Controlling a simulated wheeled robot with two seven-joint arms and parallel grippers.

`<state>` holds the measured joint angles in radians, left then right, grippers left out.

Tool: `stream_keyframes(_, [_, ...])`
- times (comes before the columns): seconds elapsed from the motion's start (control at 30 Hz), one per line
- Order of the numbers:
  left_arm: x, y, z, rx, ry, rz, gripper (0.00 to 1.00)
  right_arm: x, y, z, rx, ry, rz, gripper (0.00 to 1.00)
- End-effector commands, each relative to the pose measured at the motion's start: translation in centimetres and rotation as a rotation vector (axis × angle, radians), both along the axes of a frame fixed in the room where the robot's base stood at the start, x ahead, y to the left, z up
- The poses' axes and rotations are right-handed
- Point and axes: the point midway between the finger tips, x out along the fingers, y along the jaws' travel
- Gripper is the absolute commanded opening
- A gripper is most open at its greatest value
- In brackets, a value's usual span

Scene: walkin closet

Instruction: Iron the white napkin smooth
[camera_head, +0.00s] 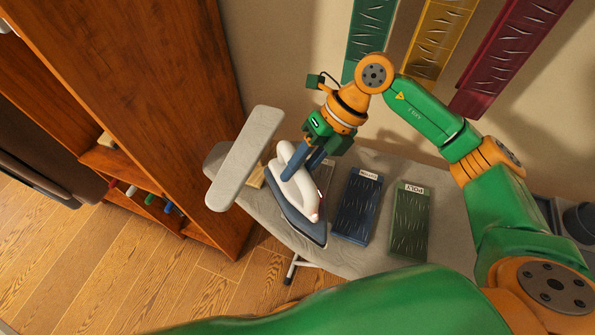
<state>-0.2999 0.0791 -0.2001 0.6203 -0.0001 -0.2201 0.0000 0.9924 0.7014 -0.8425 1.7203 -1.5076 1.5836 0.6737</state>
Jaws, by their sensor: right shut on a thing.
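My right gripper (307,160) is shut on the handle of the iron (299,191), which has a white body and a dark blue soleplate. The iron is over the grey ironing board (262,212), with its tip toward the front edge. I cannot tell whether its sole touches the board. I cannot make out a white napkin; the iron and gripper hide part of the board. A blue creased cloth (357,208) and a green creased cloth (409,222) with a label reading POLY lie to the right of the iron. My left gripper is not in view.
A pale narrow padded board (244,160) stands over the ironing board's left end, close to the iron. A wooden cabinet (150,90) rises at left. Green (371,30), yellow (438,38) and maroon (508,55) creased cloths hang on the wall. Wooden floor (110,270) shows at lower left.

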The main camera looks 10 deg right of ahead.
Motion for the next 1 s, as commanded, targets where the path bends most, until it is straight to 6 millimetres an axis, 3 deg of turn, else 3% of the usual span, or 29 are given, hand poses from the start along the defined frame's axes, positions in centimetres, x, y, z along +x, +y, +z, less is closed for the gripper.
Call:
stream_keyframes(0.3, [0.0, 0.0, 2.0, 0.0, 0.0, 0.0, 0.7, 2.3, -2.3, 2.7, 0.002, -0.005, -0.565, 0.0])
stream_keyframes(0.53, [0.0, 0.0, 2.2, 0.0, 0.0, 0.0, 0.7, 3.0, -3.3, 3.5, 0.001, 0.0, -0.75, 0.0])
stream_keyframes(0.77, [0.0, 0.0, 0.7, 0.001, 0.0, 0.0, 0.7, 3.0, -3.4, 1.8, 0.001, 0.002, -0.762, 0.0])
stream_keyframes(1.0, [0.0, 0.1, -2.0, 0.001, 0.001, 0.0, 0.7, 3.0, -3.4, -1.5, 0.0, 0.003, -0.762, 0.0])
